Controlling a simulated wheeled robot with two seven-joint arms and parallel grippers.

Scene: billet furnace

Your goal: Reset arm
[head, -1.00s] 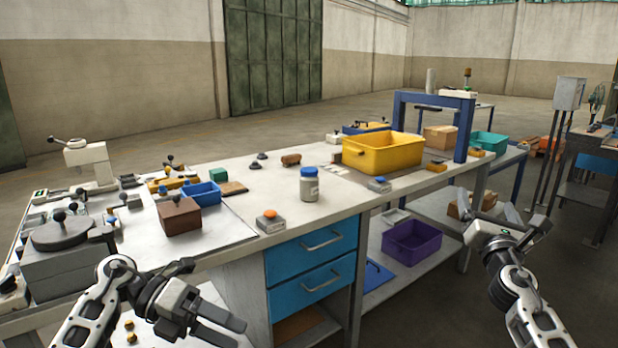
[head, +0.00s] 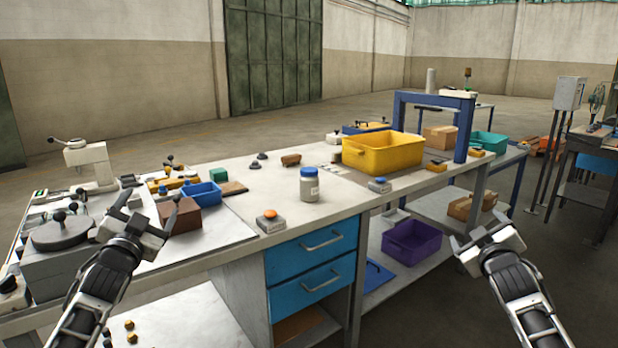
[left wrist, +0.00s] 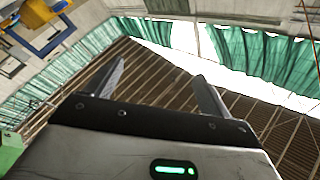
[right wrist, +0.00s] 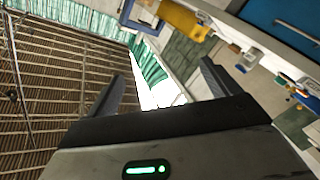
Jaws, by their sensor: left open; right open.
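My left gripper (head: 150,213) is raised in front of the workbench's left part, its fingers apart and pointing up. In the head view it overlaps the left edge of a brown block (head: 184,215). In the left wrist view its two fingers (left wrist: 160,85) are spread with nothing between them, against the roof. My right gripper (head: 478,228) is in front of the bench's right part, fingers apart and pointing up. The right wrist view shows its fingers (right wrist: 165,90) open and empty. Both arms come up from the bottom edge, roughly mirrored.
The workbench (head: 340,205) carries a yellow bin (head: 382,153), a jar (head: 309,185), an orange-button box (head: 270,221), a blue tray (head: 201,194) and a round-topped fixture (head: 62,232) at the left. A purple bin (head: 412,243) sits on the lower shelf. Floor shows at the right.

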